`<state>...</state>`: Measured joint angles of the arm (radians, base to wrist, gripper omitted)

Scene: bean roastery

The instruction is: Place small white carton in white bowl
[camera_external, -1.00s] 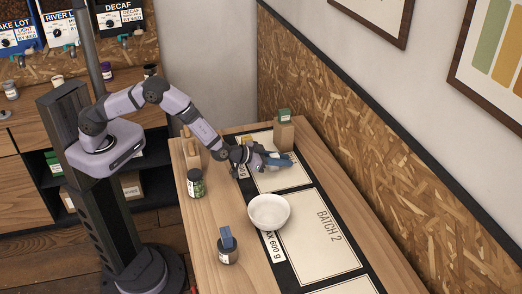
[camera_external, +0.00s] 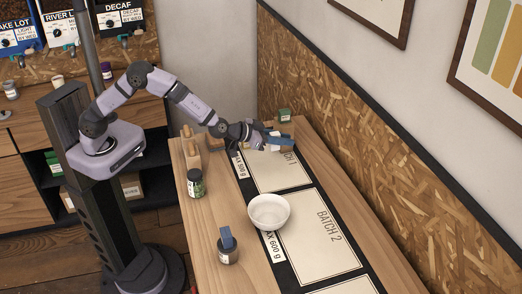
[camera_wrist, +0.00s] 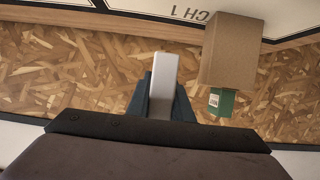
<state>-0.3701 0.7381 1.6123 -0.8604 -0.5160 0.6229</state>
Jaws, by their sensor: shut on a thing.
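My gripper (camera_external: 276,141) is shut on the small white carton (camera_wrist: 162,86), which sticks out between the blue fingers in the wrist view. In the external view the gripper is over the far part of the table, by the BATCH 1 card, and only a little of the carton (camera_external: 275,147) shows. The white bowl (camera_external: 269,211) stands upright on the table, nearer the camera than the gripper and apart from it. No contents show inside the bowl.
A dark green jar (camera_external: 196,184) and a jar with a blue scoop (camera_external: 228,250) stand on the left.

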